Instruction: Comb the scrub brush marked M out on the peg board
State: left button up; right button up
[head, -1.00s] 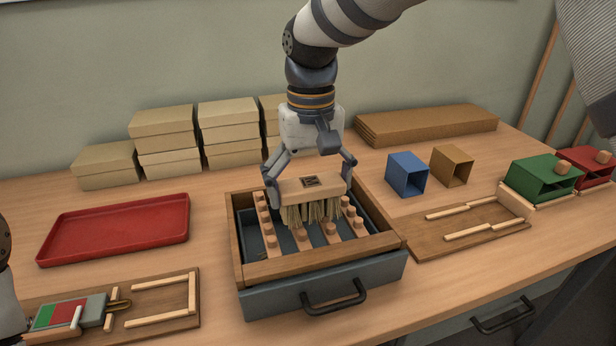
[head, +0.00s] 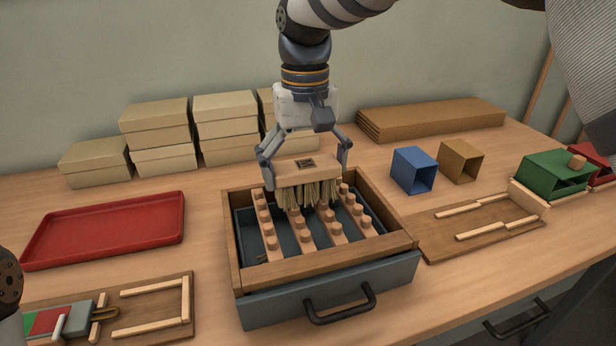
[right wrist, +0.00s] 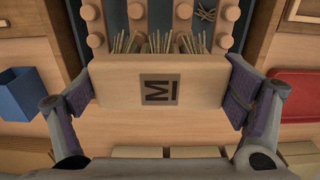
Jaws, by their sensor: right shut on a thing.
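The scrub brush (head: 309,172) is a pale wooden block with a dark M label and straw bristles pointing down. My right gripper (head: 305,165) is shut on the block's two ends. In the right wrist view, the brush (right wrist: 205,92) sits between both fingers (right wrist: 160,100), the M label turned sideways. The peg board (head: 335,232), rows of wooden pegs on slats, lies in a wood-framed box (head: 320,260). The bristles hang over the far part of the pegs; I cannot tell how deep they reach between them. My left gripper is not in view; only a bit of that arm shows at the left edge.
A red tray (head: 105,228) lies left of the box. Cardboard boxes (head: 160,140) stand behind. Blue (head: 413,170) and brown (head: 461,161) open holders stand right, near a wooden jig (head: 470,228). Another jig (head: 150,325) is front left. Loose bristle bits (right wrist: 206,12) lie in the box.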

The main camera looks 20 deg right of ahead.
jog(key=shift+w+f, duration=0.4)
jog(key=shift+w, duration=0.2)
jog(key=shift+w+r+b, duration=0.3)
jog(key=shift+w+b, duration=0.1)
notch_tip(320, 180, up, 3)
jog(key=shift+r+p, duration=0.15)
jog(key=shift+p, duration=0.15)
jog(key=shift+r, duration=1.55)
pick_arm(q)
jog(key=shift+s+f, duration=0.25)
